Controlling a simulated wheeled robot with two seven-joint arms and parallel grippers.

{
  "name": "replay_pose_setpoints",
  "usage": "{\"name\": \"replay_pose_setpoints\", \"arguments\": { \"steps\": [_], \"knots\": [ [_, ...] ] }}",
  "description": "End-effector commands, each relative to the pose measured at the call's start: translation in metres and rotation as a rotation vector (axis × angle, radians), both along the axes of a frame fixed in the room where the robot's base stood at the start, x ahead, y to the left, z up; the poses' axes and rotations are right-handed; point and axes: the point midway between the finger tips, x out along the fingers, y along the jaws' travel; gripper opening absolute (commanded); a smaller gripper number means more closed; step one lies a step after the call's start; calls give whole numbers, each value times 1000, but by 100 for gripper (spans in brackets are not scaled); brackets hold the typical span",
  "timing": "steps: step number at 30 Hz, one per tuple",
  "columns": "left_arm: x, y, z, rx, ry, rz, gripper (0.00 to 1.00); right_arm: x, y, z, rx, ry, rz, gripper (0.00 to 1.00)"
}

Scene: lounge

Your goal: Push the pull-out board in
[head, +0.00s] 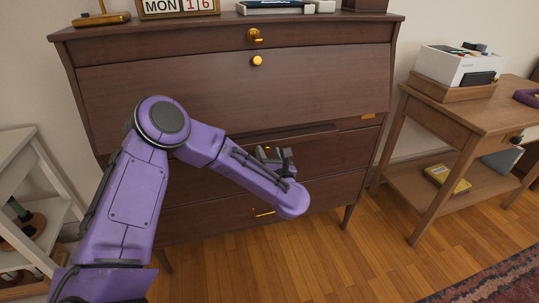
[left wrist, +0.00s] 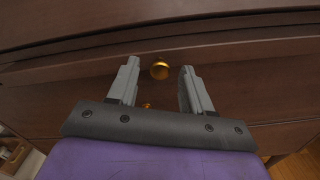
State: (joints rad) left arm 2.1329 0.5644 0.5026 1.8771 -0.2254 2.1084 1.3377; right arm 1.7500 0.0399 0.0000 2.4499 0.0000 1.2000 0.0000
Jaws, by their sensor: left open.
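The pull-out board (head: 303,134) is a dark wooden slab below the closed slanted front of the brown desk (head: 180,88). In the head view its edge stands out a little from the desk front, and my left arm covers its left part. In the left wrist view a long wooden edge (left wrist: 235,47) crosses above the fingers. My left gripper (head: 279,155) is in front of the desk, just below the board's edge. In the left wrist view its two fingers (left wrist: 160,75) are apart with nothing held, and a brass knob (left wrist: 159,70) shows between them. I cannot tell whether they touch anything.
Drawers with brass pulls (head: 263,212) lie below the board. A white shelf (head: 20,150) is at the left. The wooden floor (head: 330,260) in front is clear, with a rug (head: 500,283) at the lower right.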

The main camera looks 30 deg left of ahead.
Motion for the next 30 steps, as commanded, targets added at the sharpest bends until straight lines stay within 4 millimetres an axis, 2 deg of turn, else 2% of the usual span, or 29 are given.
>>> {"name": "replay_pose_setpoints", "arguments": {
  "steps": [7,9,12,17,24,30],
  "knots": [
    [1,1,0,0,1,-1,50,0,0,0,0,0,0,0],
    [1,1,0,0,1,-1,27,0,0,0,0,0,0,0],
    [1,1,0,0,1,-1,0,0,0,0,0,0,0,0],
    [2,3,-1,1,1,1,0,0,0,-2,0,0,0,0],
    [26,30,-3,0,-1,2,0,0,0,-15,0,0,0,0],
    [31,36,1,2,0,1,0,0,0,-15,0,0,0,0]
  ]
}}
